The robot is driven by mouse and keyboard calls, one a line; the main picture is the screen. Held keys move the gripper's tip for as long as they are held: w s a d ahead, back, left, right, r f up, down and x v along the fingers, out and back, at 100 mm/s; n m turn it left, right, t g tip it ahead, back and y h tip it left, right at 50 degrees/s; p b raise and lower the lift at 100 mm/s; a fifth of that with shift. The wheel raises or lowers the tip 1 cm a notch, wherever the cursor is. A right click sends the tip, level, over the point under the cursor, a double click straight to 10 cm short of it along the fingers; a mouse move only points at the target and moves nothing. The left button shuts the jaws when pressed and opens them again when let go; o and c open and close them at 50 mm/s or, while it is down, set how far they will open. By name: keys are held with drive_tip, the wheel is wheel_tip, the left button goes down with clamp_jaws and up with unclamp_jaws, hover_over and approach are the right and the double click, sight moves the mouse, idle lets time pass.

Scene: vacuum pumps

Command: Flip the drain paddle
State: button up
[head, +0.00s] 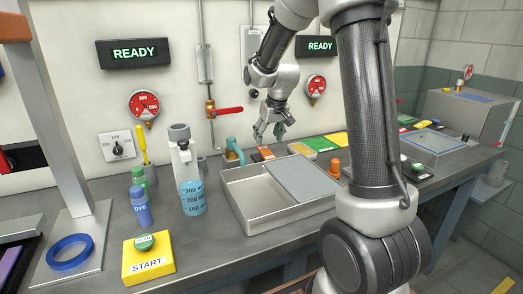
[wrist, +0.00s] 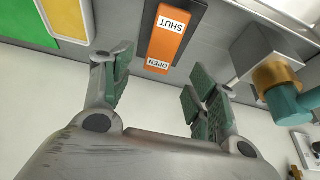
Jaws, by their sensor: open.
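An orange paddle (wrist: 166,38) marked SHUT and OPEN sits in a dark frame at the top middle of the wrist view, its lettering upside down. In the head view the orange paddle (head: 265,153) is small, on the bench near the wall. My gripper (head: 270,136) is above the paddle in the head view, pointing down. In the wrist view my gripper (wrist: 158,88) is open and empty, its green-padded fingers apart on either side of the paddle's near end. I see no contact with the paddle.
A teal tap (head: 234,151) with a brass fitting stands just left of the paddle; in the wrist view the tap (wrist: 293,103) is at right. A red-handled valve (head: 226,111) is on the wall. A metal tray (head: 245,216) lies in front.

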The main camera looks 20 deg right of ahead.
sight(264, 150)
drive_tip(key=x, duration=0.7)
drive_tip(key=shift+s, duration=0.1)
